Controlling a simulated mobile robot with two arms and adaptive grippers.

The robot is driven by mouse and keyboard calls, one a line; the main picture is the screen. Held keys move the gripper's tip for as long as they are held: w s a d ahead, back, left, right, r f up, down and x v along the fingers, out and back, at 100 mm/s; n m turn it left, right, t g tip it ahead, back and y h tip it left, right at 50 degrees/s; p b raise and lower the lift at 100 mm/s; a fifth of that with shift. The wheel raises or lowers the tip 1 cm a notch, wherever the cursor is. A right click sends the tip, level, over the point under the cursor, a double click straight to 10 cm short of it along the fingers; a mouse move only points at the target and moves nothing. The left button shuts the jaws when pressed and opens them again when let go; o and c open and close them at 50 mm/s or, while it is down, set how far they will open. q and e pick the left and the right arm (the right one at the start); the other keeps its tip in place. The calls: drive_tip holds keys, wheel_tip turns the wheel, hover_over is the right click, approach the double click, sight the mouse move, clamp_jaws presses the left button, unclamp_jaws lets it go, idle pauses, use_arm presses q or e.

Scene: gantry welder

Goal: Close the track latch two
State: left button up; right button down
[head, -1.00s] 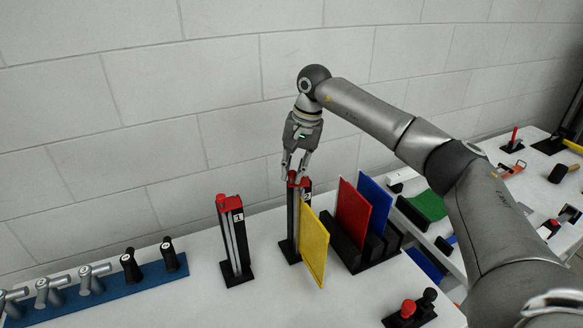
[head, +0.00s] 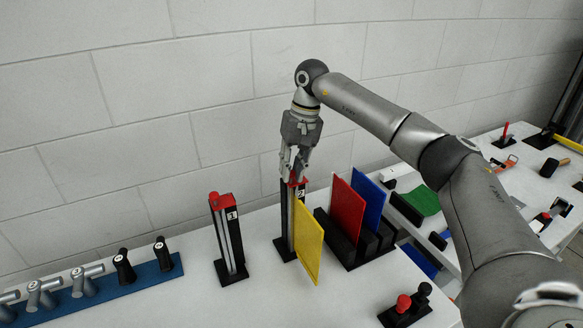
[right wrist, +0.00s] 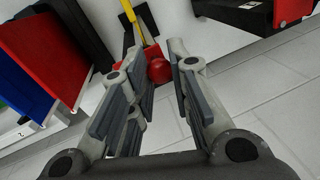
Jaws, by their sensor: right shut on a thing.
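Track latch two (head: 290,220) is an upright black and grey post with a white "2" label, standing on the table behind a yellow panel. Its red handle (head: 297,184) is at the top, partly covered by my fingers. My right gripper (head: 293,178) points down onto the top of this latch and is shut on the red handle. In the right wrist view the handle's round red knob (right wrist: 159,70) shows between the fingertips of the right gripper (right wrist: 166,80). My left gripper is in neither view.
Track latch one (head: 228,240) stands to the left. The yellow panel (head: 308,243) is close in front of latch two. A black rack with red (head: 346,208) and blue (head: 369,200) panels is at the right. A blue strip with knobs (head: 150,276) lies at the left.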

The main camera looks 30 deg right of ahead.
drive_tip(key=shift+r, duration=0.1)
drive_tip(key=c, duration=1.3)
unclamp_jaws()
wheel_tip(320, 180, up, 12)
drive_tip(key=d, duration=0.2)
drive_tip(key=shift+s+d, duration=0.2)
drive_tip(key=shift+s, duration=0.05)
drive_tip(key=shift+f, duration=0.25)
